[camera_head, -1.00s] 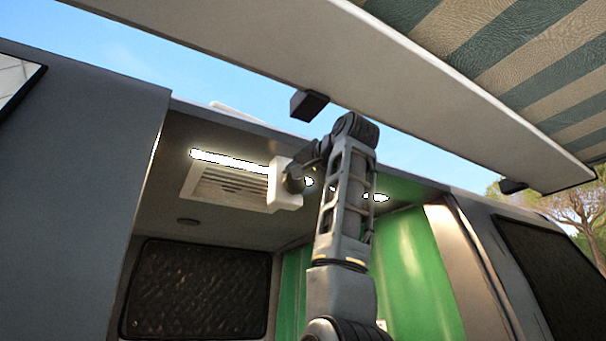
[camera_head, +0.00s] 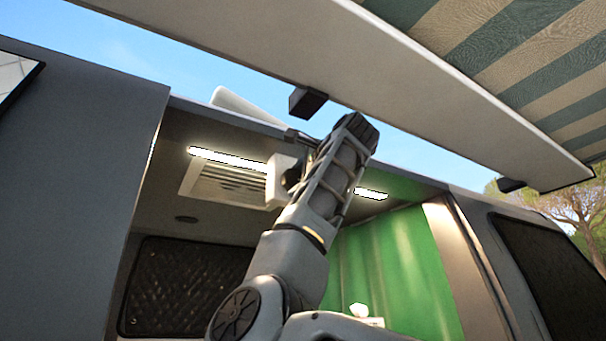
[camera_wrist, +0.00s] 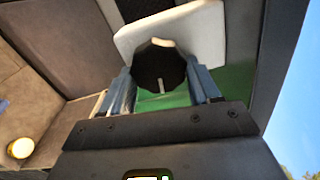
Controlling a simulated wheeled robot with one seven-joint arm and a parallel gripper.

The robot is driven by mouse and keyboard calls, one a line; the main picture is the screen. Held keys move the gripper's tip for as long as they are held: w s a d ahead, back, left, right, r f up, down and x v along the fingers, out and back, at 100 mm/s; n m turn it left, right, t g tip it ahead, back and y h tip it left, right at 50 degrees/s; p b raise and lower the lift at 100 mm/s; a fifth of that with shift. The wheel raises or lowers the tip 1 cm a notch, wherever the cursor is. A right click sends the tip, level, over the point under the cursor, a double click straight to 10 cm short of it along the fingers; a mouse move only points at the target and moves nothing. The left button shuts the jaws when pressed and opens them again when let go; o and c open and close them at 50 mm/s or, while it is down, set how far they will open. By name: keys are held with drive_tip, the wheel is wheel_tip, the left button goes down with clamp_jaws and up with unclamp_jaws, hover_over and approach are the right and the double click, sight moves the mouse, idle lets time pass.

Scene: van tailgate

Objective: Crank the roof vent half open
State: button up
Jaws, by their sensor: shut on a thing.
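The roof vent's slatted grille (camera_head: 228,187) is in the van ceiling in the head view. Its white lid (camera_head: 240,105) stands tilted up above the roof edge. A white crank housing (camera_head: 278,182) sits at the grille's right side and also shows in the wrist view (camera_wrist: 200,32). In the wrist view, a black faceted knob (camera_wrist: 150,68) with a pale mark is on that housing. My gripper (camera_wrist: 161,88) has its blue fingers on both sides of the knob and is shut on it. In the head view my arm hides most of the gripper and knob.
A light strip (camera_head: 228,158) runs along the ceiling by the vent. The awning case (camera_head: 400,85) with a black bracket (camera_head: 307,102) hangs above my arm. Open air lies below the vent.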

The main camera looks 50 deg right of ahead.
drive_tip(key=m, duration=0.4)
drive_tip(key=shift+a+r+m, duration=0.2)
drive_tip(key=shift+r+m, duration=0.05)
drive_tip(key=shift+m, duration=0.15)
drive_tip(key=shift+s+m, duration=0.1)
drive_tip(key=shift+m, duration=0.7)
drive_tip(key=shift+d, duration=0.1)
drive_tip(key=o, duration=0.9)
drive_tip(key=shift+f, duration=0.1)
drive_tip(key=shift+o, duration=0.6)
drive_tip(key=shift+f, duration=0.15)
drive_tip(key=b+v, duration=0.2)
drive_tip(key=v, duration=0.6)
drive_tip(key=shift+b, duration=0.4)
